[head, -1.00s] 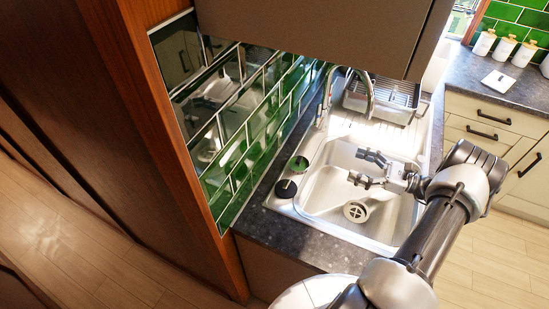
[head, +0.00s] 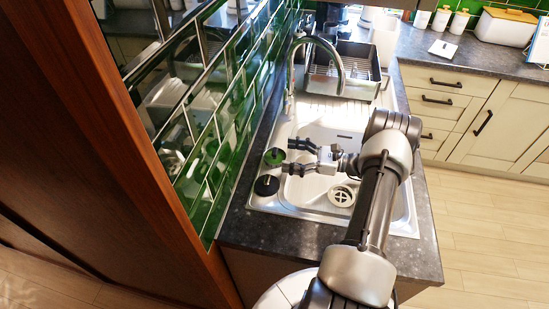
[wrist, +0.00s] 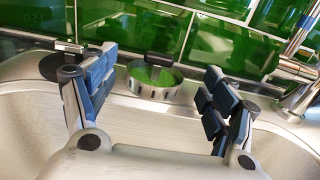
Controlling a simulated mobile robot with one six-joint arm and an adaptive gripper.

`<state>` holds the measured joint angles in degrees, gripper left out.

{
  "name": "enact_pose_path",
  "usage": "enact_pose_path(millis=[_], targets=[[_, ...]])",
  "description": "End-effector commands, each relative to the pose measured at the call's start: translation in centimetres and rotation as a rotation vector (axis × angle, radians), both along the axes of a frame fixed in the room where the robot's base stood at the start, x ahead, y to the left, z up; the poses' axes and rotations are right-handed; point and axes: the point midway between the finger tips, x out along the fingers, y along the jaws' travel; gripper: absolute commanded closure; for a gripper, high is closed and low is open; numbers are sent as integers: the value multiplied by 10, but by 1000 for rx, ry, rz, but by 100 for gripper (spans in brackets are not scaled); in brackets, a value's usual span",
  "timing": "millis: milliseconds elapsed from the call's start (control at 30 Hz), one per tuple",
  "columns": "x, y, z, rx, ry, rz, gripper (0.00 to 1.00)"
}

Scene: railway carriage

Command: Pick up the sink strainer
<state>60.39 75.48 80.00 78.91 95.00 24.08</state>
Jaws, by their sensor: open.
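A round piece with a shiny steel rim, a green inside and a black tab looks like the sink strainer (head: 274,157). It sits on the steel ledge at the sink's left edge, and in the wrist view the strainer (wrist: 154,92) shows ahead, between the two fingers. My gripper (head: 287,157) is open and empty, just right of the strainer in the head view. In the wrist view the blue-padded fingers of my gripper (wrist: 160,68) stand wide apart, with the strainer beyond them. I see no contact.
A black round plug (head: 266,185) sits near the strainer, partly behind the left finger in the wrist view. The tap (head: 318,45) rises at the back. A drain (head: 341,196) lies in the basin. Green tiles (wrist: 120,22) stand close behind.

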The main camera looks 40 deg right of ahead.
Motion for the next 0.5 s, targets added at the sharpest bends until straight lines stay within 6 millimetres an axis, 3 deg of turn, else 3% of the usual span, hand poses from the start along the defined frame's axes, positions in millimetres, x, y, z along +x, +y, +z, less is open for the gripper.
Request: enact_pose_path(millis=[500], targets=[[38,38,5,0,-1,0,22]])
